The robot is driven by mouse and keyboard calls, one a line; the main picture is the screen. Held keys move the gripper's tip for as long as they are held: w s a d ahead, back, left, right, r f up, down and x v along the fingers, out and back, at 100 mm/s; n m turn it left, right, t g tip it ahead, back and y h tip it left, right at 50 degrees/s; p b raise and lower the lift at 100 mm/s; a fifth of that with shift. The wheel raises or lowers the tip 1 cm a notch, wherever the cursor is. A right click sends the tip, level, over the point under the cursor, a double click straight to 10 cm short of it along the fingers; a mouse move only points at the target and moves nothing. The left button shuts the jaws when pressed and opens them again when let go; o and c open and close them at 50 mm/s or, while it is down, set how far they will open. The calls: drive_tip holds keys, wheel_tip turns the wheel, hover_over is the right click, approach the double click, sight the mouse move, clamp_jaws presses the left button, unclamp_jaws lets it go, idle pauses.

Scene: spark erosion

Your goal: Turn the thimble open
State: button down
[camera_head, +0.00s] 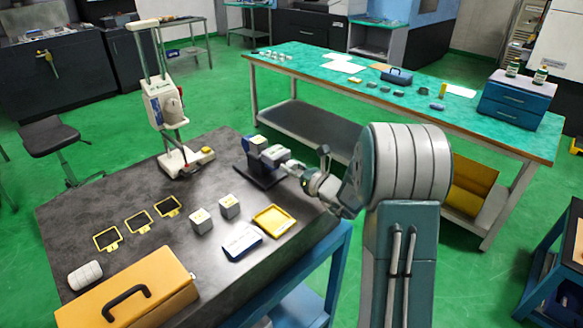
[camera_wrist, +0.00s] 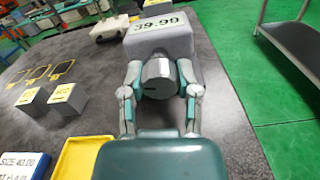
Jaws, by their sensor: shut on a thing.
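The thimble (camera_wrist: 158,77) is a grey knurled cylinder on the near face of a grey block-shaped gauge (camera_wrist: 160,43) whose top label reads 39.99. In the wrist view my gripper (camera_wrist: 159,80) has one finger on each side of the thimble and is shut on it. In the head view the gauge (camera_head: 266,158) stands on a dark base at the table's far right side, and my gripper (camera_head: 290,166) reaches it from the right. The thimble is mostly hidden by my fingers in the head view.
On the dark table (camera_head: 140,190) stand two grey cubes (camera_head: 201,221), a yellow tray (camera_head: 273,221), a size card (camera_head: 242,241), yellow frames (camera_head: 138,221), a yellow case (camera_head: 130,290) and a white upright instrument (camera_head: 165,105). A green-topped bench (camera_head: 400,100) stands behind.

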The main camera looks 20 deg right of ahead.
drive_tip(key=n, duration=0.7)
drive_tip(key=shift+w+n, duration=0.1)
drive_tip(key=shift+n, duration=0.3)
drive_tip(key=n, duration=1)
drive_tip(key=shift+n, duration=0.4)
drive_tip(key=n, duration=0.3)
drive_tip(key=shift+f+n, duration=0.1)
drive_tip(key=shift+n, duration=0.2)
drive_tip(key=n, duration=0.6)
drive_tip(key=shift+f, duration=0.1)
drive_tip(key=shift+n, duration=0.4)
